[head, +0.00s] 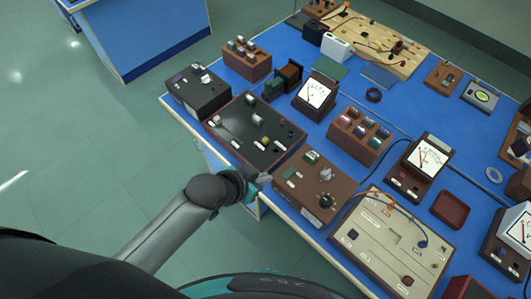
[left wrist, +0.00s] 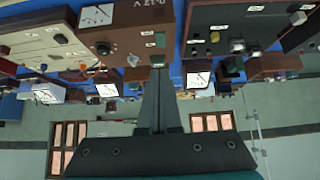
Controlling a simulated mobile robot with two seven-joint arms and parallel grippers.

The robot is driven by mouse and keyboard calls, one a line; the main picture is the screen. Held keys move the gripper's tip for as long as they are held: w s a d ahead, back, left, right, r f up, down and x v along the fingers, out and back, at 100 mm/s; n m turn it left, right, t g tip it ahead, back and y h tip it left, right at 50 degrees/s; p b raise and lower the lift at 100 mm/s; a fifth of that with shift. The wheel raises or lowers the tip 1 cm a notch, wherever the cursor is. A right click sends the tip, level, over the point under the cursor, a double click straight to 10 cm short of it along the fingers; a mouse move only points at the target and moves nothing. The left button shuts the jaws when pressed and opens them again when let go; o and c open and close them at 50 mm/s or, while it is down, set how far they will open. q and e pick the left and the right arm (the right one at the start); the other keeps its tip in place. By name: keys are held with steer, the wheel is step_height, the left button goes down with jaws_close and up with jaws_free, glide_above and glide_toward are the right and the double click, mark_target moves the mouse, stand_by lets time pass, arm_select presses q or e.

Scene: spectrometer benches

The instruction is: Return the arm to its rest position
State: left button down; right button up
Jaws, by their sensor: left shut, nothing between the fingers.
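My left arm comes in from the lower left in the head view. Its gripper (head: 262,180) is at the front edge of the blue bench (head: 400,95), beside the brown box with knobs (head: 312,186). In the left wrist view the fingers of my left gripper (left wrist: 159,75) are together, with nothing between them. The wrist picture is upside down, with the brown box (left wrist: 135,40) just past the fingertips. I cannot tell whether the fingertips touch the box. My right gripper is not in view.
A black-topped panel box (head: 252,130) and a beige panel box (head: 390,245) stand along the front edge. Analog meters (head: 316,94) and other instruments crowd the bench. Free floor (head: 60,150) lies to the left. Another blue bench (head: 150,35) stands at the upper left.

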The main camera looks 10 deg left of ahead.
arm_select(q)
steer(key=s+a+f+n+g+y+b, duration=0.1)
steer(key=s+a+f+b, duration=0.25)
steer(key=f, duration=0.65)
steer(key=s+a+f+n+y+b, duration=0.1)
steer(key=s+a+f+b, duration=0.3)
steer(key=f, duration=0.6)
steer(key=a+f+n+g+y+b, duration=0.15)
steer(key=f+b, duration=0.35)
steer(key=f, duration=0.5)
steer(key=s+a+f+g+b, duration=0.1)
steer(key=s+f+b, duration=0.4)
steer(key=s+f, duration=0.6)
steer(key=s+a+f+n+g+y+b, duration=0.1)
steer(key=s+a+f+g+b, duration=0.1)
steer(key=s+f+b, duration=0.4)
steer(key=s+a+f, duration=0.1)
steer(key=s+f, duration=0.3)
steer(key=f, duration=0.1)
steer(key=shift+s+a+f, duration=0.25)
steer(key=shift+s+a, duration=0.05)
steer(key=shift+s, duration=0.05)
